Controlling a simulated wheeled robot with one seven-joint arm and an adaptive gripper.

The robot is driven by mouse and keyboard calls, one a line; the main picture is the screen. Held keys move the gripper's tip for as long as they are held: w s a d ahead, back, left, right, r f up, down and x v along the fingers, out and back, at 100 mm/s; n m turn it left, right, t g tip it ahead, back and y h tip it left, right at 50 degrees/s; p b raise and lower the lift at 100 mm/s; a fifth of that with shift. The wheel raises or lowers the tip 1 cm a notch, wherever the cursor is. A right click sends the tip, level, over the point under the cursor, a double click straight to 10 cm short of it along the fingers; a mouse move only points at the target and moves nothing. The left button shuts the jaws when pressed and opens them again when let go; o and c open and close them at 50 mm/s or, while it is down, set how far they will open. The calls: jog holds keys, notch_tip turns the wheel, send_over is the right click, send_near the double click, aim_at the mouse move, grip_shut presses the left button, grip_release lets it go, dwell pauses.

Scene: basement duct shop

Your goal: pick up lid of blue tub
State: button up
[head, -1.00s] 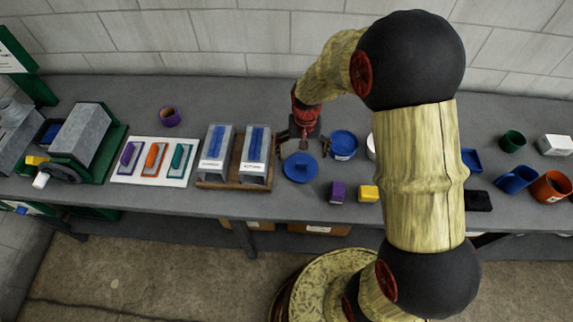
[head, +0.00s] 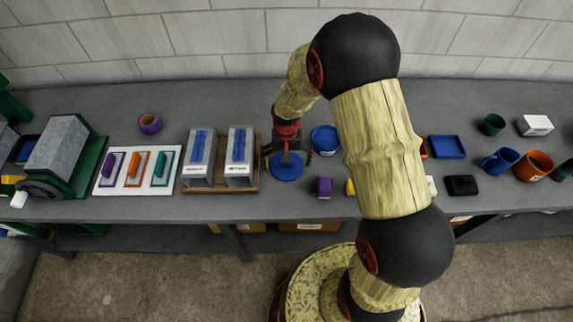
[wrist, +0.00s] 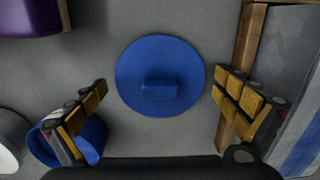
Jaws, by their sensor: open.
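The lid (head: 287,171) is a round blue disc lying flat on the grey bench, just right of the wooden rack. In the wrist view the lid (wrist: 161,90) shows a raised block handle (wrist: 159,88) across its middle. My gripper (head: 287,160) is above the lid, pointing down. In the wrist view my gripper (wrist: 165,105) is open, with one padded finger on each side of the lid and nothing between them but the lid below. The blue tub (head: 325,138) stands behind and to the right of the lid; part of it shows behind a finger in the wrist view (wrist: 88,147).
A wooden rack (head: 257,183) with two clear-fronted dispensers stands close left of the lid. A purple block (head: 324,187) sits to its front right. A white board (head: 105,187) with several coloured handled tools lies farther left. My arm hides part of the bench.

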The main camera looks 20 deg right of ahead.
jog(key=shift+c, duration=1.2)
jog(key=c, duration=0.9)
jog(key=shift+s+f, duration=0.1)
jog(key=shift+s, duration=0.1)
jog(key=c, duration=0.4)
jog(key=shift+c, duration=0.3)
